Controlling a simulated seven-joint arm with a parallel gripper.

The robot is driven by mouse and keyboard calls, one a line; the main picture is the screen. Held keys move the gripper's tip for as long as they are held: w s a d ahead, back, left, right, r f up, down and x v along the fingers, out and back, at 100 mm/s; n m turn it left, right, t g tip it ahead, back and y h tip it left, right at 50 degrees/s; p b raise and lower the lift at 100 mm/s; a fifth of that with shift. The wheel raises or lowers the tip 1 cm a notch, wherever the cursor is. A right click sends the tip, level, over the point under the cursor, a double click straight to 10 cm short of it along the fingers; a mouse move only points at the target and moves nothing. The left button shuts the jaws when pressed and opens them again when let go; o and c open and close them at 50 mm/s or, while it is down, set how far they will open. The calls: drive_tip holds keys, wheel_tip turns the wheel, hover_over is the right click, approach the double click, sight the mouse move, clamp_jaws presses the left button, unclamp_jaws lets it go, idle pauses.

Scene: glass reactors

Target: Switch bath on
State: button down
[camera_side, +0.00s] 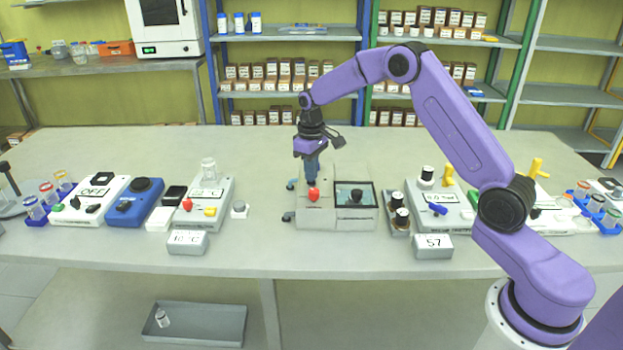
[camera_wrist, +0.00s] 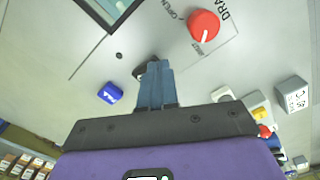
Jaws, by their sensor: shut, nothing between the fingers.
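The bath is most likely the light grey unit (camera_side: 315,218) in the middle of the bench, with a dark-framed basin (camera_side: 370,213) at its right and a red knob (camera_side: 314,195) on its top. The red knob also shows in the wrist view (camera_wrist: 204,25), beside printed lettering that includes "OPEN". My gripper (camera_side: 311,183) points down over the unit's left back part, close to the red knob; its fingers are shut and empty. In the wrist view a small black part (camera_wrist: 139,70) shows partly hidden behind the fingertips (camera_wrist: 153,68). I cannot tell whether they touch.
A blue fitting (camera_wrist: 109,92) sits at the unit's side. To the left stand a grey device (camera_side: 212,212) with a glass vessel and a blue device (camera_side: 133,204). To the right are black-knobbed parts (camera_side: 400,217) and a display reading 57 (camera_side: 433,246). The bench behind is clear.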

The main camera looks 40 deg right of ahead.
drive_tip(key=shift+f, duration=0.5)
drive_tip(key=shift+r, duration=3.5)
